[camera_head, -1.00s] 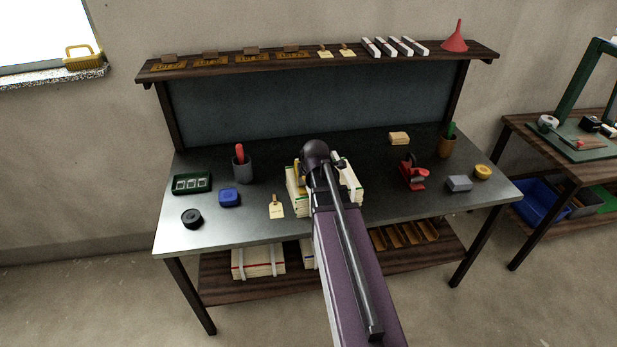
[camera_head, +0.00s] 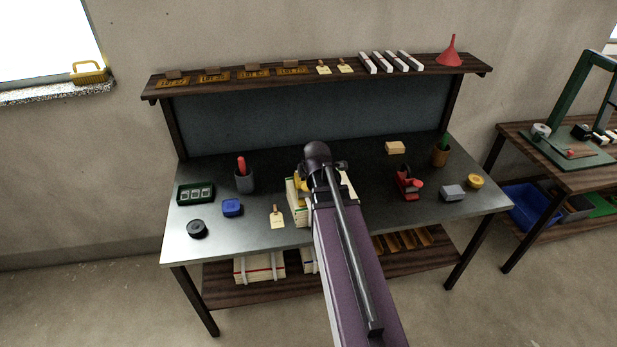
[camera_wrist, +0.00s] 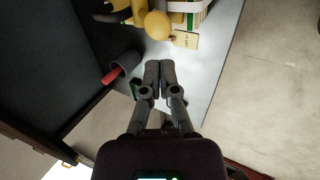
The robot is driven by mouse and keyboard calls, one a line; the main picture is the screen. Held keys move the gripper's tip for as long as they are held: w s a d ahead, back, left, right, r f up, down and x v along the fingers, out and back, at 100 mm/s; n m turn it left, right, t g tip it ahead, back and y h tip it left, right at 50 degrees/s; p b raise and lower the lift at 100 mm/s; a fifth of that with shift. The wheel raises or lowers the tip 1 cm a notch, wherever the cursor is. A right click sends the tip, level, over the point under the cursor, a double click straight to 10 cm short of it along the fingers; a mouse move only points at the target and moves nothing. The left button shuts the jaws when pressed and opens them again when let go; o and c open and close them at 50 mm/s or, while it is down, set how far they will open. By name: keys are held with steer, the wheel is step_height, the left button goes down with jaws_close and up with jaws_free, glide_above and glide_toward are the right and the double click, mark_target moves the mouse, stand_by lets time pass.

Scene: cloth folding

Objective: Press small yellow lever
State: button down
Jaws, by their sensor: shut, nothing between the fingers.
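A yellow part with a rounded knob (camera_wrist: 158,25) shows at the top of the wrist view, beside a strapped paper stack (camera_wrist: 196,14). I take it to be the yellow lever. In the head view a bit of yellow (camera_head: 300,183) shows at the left of the paper stack (camera_head: 293,204), and my arm covers much of both. My gripper (camera_wrist: 160,66) is shut and empty, with its fingertips below the knob in the wrist picture and apart from it. In the head view my arm hides the fingers.
A red device (camera_head: 408,183) stands right. The bench front (camera_head: 240,237) has bare room.

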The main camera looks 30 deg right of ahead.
steer(key=shift+w+r+p+v, duration=0.15)
steer(key=shift+w+p+v, duration=0.05)
steer(key=shift+p+v, duration=0.9)
steer(key=shift+w+r+p+v, duration=0.1)
steer(key=shift+w+p+v, duration=0.1)
steer(key=shift+p+v, duration=0.85)
steer(key=shift+r, duration=0.1)
steer(key=s+a+f+m+g+y+b, duration=0.1)
steer(key=s+a+f+m+g+b, duration=0.1)
steer(key=a+m, duration=0.5)
steer(key=s+a+f+m+g+b, duration=0.3)
steer(key=s+a+f+m+b, duration=0.2)
steer(key=a, duration=0.9)
steer(key=s+f+m, duration=0.2)
steer(key=s, duration=0.1)
steer(key=shift+g+y, duration=0.3)
steer(key=shift+y, duration=0.1)
steer(key=shift+s, duration=0.1)
